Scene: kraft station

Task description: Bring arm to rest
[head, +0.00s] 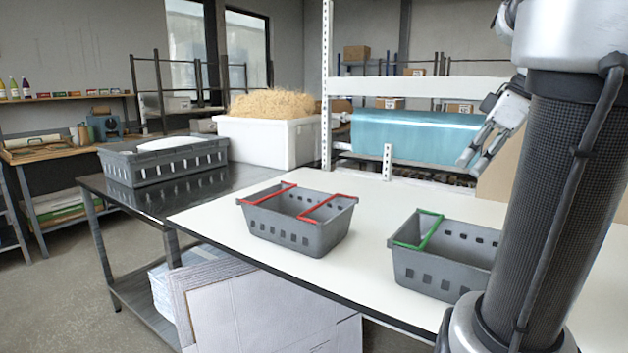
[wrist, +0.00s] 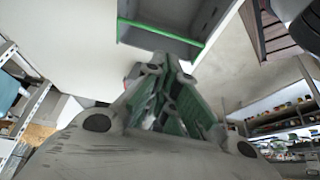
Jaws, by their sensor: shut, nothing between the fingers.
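My gripper (head: 474,160) shows at the upper right of the head view, raised above the white table and partly hidden behind my arm. It points down and to the left. In the wrist view my gripper (wrist: 160,75) fills the lower middle, its fingers drawn together with nothing between them. A grey crate with a green handle (head: 440,255) stands on the table below it, partly hidden by my arm. That crate also shows at the top of the wrist view (wrist: 165,38). My gripper is apart from it.
A grey crate with red handles (head: 290,228) stands on the white table (head: 225,215). To the left, a dark table (head: 140,203) holds another grey crate (head: 135,172) and a white bin (head: 268,145) of straw-like filling. A white shelf post (head: 326,90) and a blue roll (head: 410,138) are behind.

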